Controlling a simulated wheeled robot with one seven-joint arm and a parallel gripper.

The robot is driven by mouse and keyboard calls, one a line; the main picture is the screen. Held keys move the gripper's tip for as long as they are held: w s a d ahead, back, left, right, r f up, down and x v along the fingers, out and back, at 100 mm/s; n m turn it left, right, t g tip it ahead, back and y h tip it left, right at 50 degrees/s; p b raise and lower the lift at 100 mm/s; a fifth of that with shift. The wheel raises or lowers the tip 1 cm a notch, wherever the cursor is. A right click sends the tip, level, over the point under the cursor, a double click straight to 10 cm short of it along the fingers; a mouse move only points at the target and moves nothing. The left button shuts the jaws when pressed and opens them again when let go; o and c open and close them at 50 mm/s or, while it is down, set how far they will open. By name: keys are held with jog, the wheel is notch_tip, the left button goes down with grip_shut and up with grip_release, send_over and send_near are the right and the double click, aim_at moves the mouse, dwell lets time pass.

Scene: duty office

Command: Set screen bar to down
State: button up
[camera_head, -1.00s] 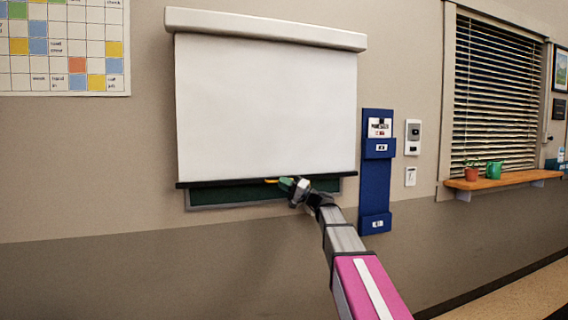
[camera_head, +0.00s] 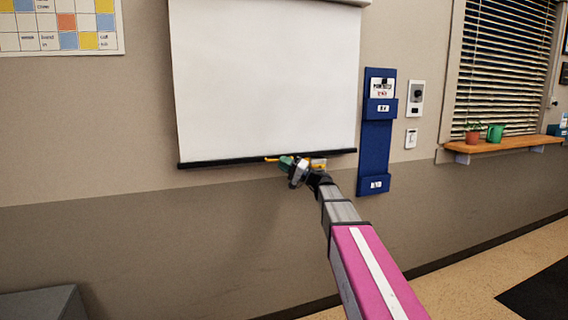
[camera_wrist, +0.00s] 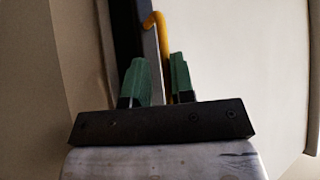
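The screen bar (camera_head: 225,163) is the black strip along the bottom edge of the white pull-down screen (camera_head: 265,75). It hangs level across the wall, just above the darker lower wall band. A yellow handle (camera_head: 318,163) sits at the bar; in the wrist view it is a yellow hook (camera_wrist: 162,35) beside the dark bar (camera_wrist: 130,45).
A blue wall rack (camera_head: 376,135) hangs just right of the screen, with wall switches (camera_head: 415,98) beyond it. A wooden shelf (camera_head: 505,144) with a plant and green mug is further right. A grey box (camera_head: 42,304) stands at lower left.

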jog(key=shift+o, duration=0.9)
jog(key=v, duration=1.1)
jog(key=shift+a, duration=0.1)
jog(key=s+a+f+g+h, duration=0.2)
jog(key=s+f+h, duration=0.3)
jog(key=f, duration=0.7)
jog(key=s+a+f+g+h, duration=0.2)
jog(key=s+a+f+h, duration=0.3)
jog(key=f, duration=0.6)
jog(key=s+d+f+g+h, duration=0.2)
jog(key=s+d+f+h, duration=0.3)
jog(key=s+f, duration=0.3)
jog(key=s+d+f+g+h, duration=0.2)
jog(key=s+d+f+h, duration=0.4)
jog(key=s+f, duration=0.3)
jog(key=shift+d+m, duration=0.3)
jog(key=shift+d, duration=0.3)
